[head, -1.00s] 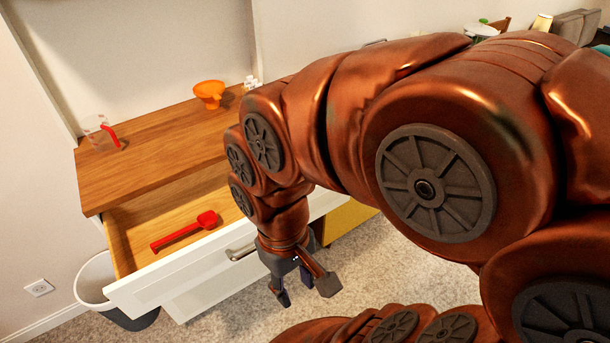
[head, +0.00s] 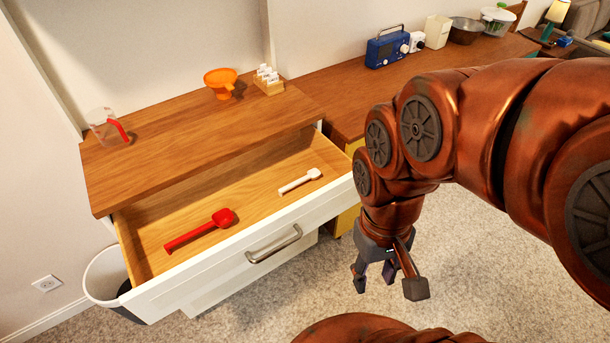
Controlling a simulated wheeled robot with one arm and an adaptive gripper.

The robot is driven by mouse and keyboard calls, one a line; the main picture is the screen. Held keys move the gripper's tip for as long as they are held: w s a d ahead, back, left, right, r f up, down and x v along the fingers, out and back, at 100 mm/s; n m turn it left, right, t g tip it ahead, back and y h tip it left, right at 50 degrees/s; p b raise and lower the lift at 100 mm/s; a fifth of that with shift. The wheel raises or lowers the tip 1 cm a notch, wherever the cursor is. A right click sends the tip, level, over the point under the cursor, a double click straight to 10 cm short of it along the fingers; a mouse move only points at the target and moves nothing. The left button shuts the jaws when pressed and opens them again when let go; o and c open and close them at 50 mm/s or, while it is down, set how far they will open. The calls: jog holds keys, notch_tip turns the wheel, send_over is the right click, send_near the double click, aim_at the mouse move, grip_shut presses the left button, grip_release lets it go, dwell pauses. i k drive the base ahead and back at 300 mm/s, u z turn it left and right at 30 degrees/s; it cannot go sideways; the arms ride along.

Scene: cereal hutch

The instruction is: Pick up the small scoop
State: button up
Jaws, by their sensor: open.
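The small scoop is a white scoop (head: 300,180) lying in the right part of the open drawer, its bowl toward the right. A larger red scoop (head: 200,230) lies to its left in the same drawer. The drawer (head: 150,228) is pulled out, with a white front and a metal handle (head: 273,244). My gripper (head: 389,285) is open and empty. It points down over the carpet, outside the drawer, to the right of the drawer front.
A bin (head: 105,278) stands left of the drawer. A blue radio (head: 387,47) is on the counter behind. Carpet in front is clear.

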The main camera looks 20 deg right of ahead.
aim_at(314, 174)
jog(key=u, duration=3.6)
jog(key=k, duration=1)
jog(key=z, duration=0.8)
jog(key=i, duration=0.5)
jog(key=u, duration=0.05)
